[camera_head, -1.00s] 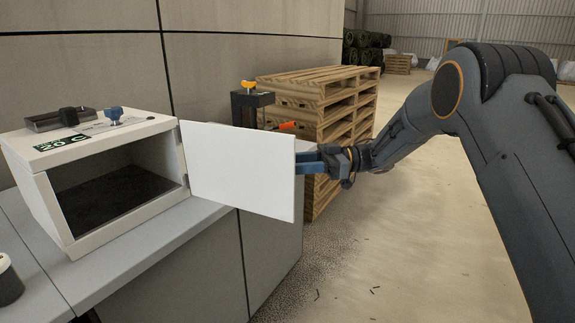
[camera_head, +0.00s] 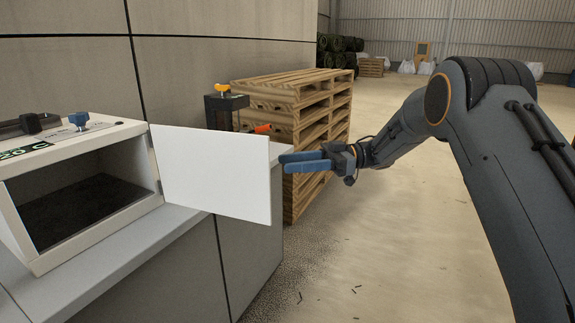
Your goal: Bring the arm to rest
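My gripper (camera_head: 282,163) is at the end of my outstretched arm, just right of the free edge of the white door (camera_head: 215,172). Its two blue fingers show a narrow gap between them, and nothing is seen in it. The fingertips lie close to the door edge; whether they touch it I cannot tell. The door belongs to a white box-shaped oven (camera_head: 80,150) on the grey counter and stands wide open. The oven's dark inside looks empty.
The grey counter (camera_head: 130,248) runs along the left wall. A dark device (camera_head: 222,110) with an orange top stands behind the door. Stacked wooden pallets (camera_head: 300,100) stand beyond my gripper.

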